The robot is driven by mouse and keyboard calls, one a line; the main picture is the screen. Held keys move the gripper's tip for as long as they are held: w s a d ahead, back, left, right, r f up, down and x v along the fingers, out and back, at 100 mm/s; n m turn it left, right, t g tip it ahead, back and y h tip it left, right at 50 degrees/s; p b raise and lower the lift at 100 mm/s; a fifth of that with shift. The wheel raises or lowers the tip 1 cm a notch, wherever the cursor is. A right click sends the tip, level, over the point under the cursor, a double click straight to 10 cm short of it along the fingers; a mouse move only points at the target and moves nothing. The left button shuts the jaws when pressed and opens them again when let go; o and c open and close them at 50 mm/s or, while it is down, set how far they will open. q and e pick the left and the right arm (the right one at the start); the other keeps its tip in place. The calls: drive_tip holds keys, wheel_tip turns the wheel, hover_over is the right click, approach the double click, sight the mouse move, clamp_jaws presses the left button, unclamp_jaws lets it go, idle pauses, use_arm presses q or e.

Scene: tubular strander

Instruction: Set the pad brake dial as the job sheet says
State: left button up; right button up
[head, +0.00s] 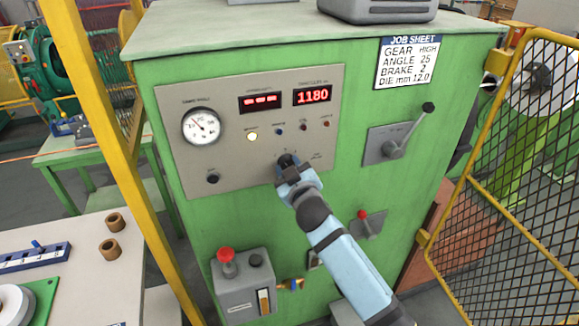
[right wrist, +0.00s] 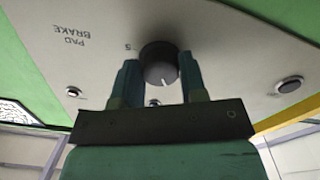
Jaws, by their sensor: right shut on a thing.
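The pad brake dial (right wrist: 158,62) is a round black knob with a white pointer line, on the grey panel (head: 240,165). My right gripper (right wrist: 160,78) is shut on it, one finger on each side. In the wrist view the pointer line points down toward the gripper. The upside-down words PAD BRAKE and one scale figure, apparently 5, show to the left; other figures are hidden. In the head view the right gripper (head: 287,165) covers most of the dial. The job sheet (head: 407,62) reads GEAR HIGH, ANGLE 25, BRAKE 2, DIE mm 12.0. My left gripper is not in view.
The panel also has a round gauge (head: 202,127), red displays (head: 313,95), small lamps and a black knob (head: 213,178). A lever (head: 395,145) sits to the right, a red-button box (head: 243,285) below. A yellow post (head: 110,140) and mesh gate (head: 510,180) flank the cabinet.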

drive_tip(key=shift+n, duration=1.1)
drive_tip(key=o, duration=0.9)
drive_tip(key=shift+s, duration=0.1)
